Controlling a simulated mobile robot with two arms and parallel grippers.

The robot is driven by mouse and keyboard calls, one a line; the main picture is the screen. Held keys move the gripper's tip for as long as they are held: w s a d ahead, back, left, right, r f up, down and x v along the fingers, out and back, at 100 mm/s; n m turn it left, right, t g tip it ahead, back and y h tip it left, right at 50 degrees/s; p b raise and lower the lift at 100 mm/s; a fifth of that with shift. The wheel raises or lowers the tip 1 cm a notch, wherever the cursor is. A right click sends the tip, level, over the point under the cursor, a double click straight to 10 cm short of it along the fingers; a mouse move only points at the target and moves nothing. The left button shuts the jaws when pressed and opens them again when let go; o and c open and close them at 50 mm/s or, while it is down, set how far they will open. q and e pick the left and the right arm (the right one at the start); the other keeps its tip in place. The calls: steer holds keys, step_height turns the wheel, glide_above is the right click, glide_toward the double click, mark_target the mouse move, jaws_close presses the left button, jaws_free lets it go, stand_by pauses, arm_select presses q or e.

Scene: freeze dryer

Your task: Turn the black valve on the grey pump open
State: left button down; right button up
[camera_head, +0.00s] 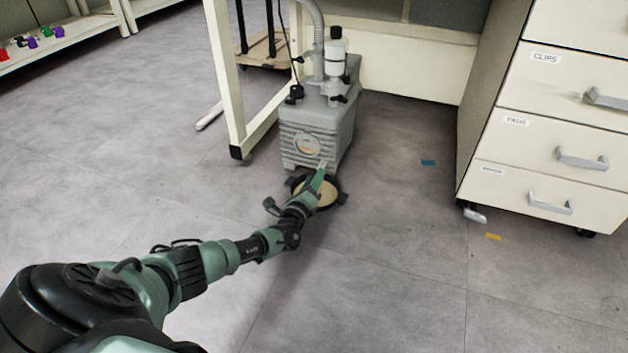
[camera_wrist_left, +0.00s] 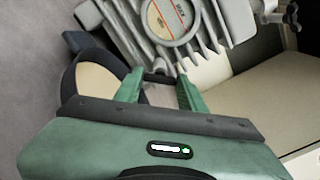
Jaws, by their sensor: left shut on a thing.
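The grey pump (camera_head: 316,128) stands on the floor under the bench, with a round sight glass on its ribbed front. My left gripper (camera_head: 321,171) reaches low to the pump's front. In the left wrist view my left gripper (camera_wrist_left: 162,80) has its green fingers on either side of a small dark bar, which looks like the black valve (camera_wrist_left: 157,76), below the ribbed pump (camera_wrist_left: 205,38). It is shut on this part. The valve is mostly hidden by the fingers, and I cannot tell its turn angle. My right gripper is not in view.
A round black-rimmed pan (camera_head: 338,186) with a tan inside lies on the floor under the gripper. A bench leg (camera_head: 232,95) stands left of the pump, a drawer cabinet (camera_head: 545,120) to the right.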

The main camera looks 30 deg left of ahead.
arm_select(q)
steer(key=n, duration=0.4)
steer(key=shift+f+n, duration=0.1)
steer(key=shift+n, duration=1.7)
steer(key=shift+a+n, duration=0.1)
steer(key=shift+n, duration=0.2)
steer(key=c, duration=0.8)
jaws_free()
steer(key=shift+c, duration=0.2)
steer(key=shift+s, duration=0.1)
steer(key=shift+s+p, duration=0.4)
steer(key=shift+p, duration=0.05)
steer(key=p+v, duration=0.3)
steer(key=v, duration=0.3)
steer(key=shift+s, duration=0.1)
steer(key=shift+s+d+p, duration=0.3)
